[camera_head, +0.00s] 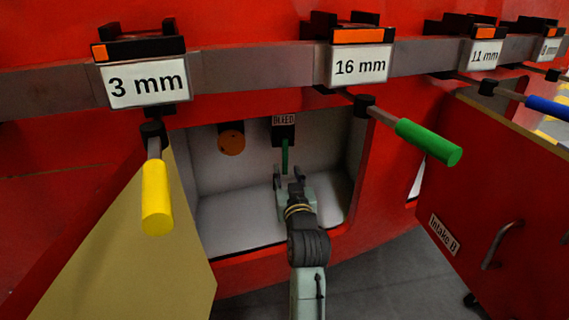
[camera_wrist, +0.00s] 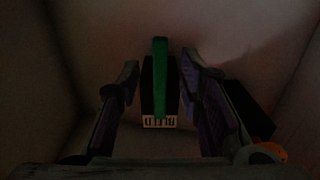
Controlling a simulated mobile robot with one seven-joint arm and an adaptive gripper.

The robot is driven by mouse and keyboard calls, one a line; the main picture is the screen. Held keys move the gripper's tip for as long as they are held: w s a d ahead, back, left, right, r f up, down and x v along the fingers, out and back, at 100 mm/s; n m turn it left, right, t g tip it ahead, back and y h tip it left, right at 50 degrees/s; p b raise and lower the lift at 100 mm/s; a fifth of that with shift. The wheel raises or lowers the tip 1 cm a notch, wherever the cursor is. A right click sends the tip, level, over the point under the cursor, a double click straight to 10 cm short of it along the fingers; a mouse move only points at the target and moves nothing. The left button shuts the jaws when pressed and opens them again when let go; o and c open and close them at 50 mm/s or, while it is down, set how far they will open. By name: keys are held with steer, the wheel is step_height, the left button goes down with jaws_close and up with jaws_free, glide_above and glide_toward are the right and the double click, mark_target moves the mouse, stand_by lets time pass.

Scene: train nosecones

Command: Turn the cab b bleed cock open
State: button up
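The bleed cock has a green handle (camera_head: 285,158) hanging below a black block with a label reading "BLEED" (camera_head: 284,121), inside a white-lined recess in the red body. In the wrist view the green handle (camera_wrist: 160,75) lies between my two fingers, with the label (camera_wrist: 160,122) upside down below it. My gripper (camera_head: 288,172) is open inside the recess, its fingertips near the handle's lower end. In the wrist view my gripper (camera_wrist: 158,75) shows a gap on both sides of the handle. I cannot tell how deep the handle is between the fingers.
An orange round knob (camera_head: 231,140) is on the recess's back wall, left of the bleed cock. A rail above carries a yellow-handled tool (camera_head: 156,197) and a green-handled tool (camera_head: 428,142) that jut outward. An open tan panel (camera_head: 130,245) stands at left, a red door (camera_head: 505,200) at right.

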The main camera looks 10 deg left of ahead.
mark_target(285, 167)
steer(key=shift+x, duration=2.25)
steer(key=shift+c, duration=0.2)
jaws_close()
